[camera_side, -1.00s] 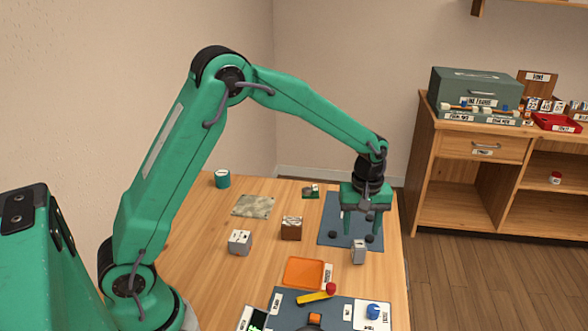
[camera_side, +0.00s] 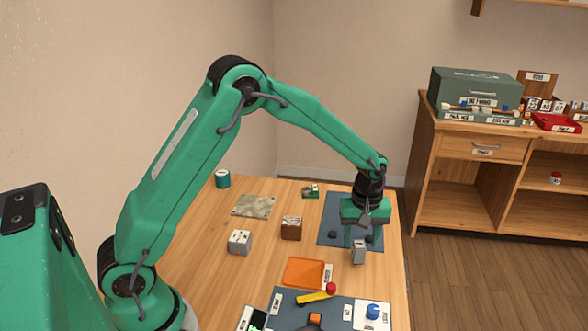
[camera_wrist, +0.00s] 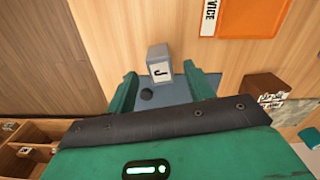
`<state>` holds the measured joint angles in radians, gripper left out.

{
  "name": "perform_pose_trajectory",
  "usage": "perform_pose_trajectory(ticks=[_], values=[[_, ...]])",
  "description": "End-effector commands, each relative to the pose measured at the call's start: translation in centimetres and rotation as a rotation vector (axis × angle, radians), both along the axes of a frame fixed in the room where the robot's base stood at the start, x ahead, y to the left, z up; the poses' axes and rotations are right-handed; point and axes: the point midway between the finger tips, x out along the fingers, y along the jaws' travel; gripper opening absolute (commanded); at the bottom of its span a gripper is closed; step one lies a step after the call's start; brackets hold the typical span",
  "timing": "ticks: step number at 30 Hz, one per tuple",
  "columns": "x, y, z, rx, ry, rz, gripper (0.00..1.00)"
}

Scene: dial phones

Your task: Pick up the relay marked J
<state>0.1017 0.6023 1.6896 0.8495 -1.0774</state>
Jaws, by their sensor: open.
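The relay marked J (camera_wrist: 161,70) is a small grey block with a dark J on a white face. In the wrist view it shows between and slightly beyond my two fingers. In the side view the relay (camera_side: 358,252) stands near the front edge of the dark blue mat (camera_side: 335,206). My gripper (camera_side: 362,243) is open and low over the mat, just behind the relay. In the wrist view my gripper (camera_wrist: 160,85) has a green finger on each side, with nothing clearly held. Whether a finger touches the relay cannot be told.
An orange tray (camera_side: 304,272) lies in front of the mat, left of the relay. A brown box (camera_side: 291,228) and a grey-white cube (camera_side: 239,241) stand to the left. A panel with a yellow lever (camera_side: 315,299) is at the front. Bare wood lies between them.

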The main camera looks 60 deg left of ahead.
Motion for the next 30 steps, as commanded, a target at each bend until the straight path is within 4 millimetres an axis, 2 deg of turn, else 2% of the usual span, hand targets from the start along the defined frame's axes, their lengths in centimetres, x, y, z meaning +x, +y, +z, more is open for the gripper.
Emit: perform_pose_trajectory(ticks=[12, 29, 30], values=[[-0.1, 0.0, -4.3, 0.000, 0.001, 0.000, 0.53], [-0.1, 0.0, -4.5, 0.000, 0.000, 0.000, 0.53], [-0.1, 0.0, -4.5, 0.000, 0.000, 0.000, 0.47]])
